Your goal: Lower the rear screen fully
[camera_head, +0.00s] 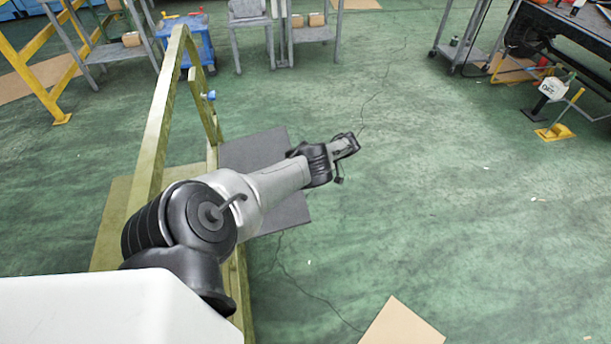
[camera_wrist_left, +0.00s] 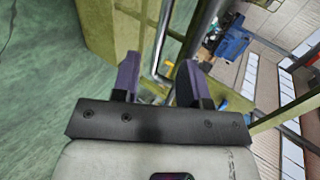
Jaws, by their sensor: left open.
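An olive-yellow frame (camera_head: 158,110) stands upright at the left of the head view, with a blue knob (camera_head: 209,96) on its far post. A flat dark grey panel (camera_head: 255,150) shows beside the frame, partly hidden by my left arm; I cannot tell whether it is the rear screen. My left arm reaches over it to the right, and its fingers are not clear there. In the left wrist view, my left gripper (camera_wrist_left: 160,82) is open. A grey metal bar (camera_wrist_left: 163,38) and an olive post (camera_wrist_left: 95,30) show beyond the fingers; contact is not visible. My right gripper is out of view.
A blue cart (camera_head: 187,42) and grey stands (camera_head: 310,34) are at the back left, near a yellow rail (camera_head: 35,75). A dark workbench (camera_head: 575,30) and a yellow-footed post (camera_head: 556,130) stand at the right. The green floor (camera_head: 440,200) between is largely clear.

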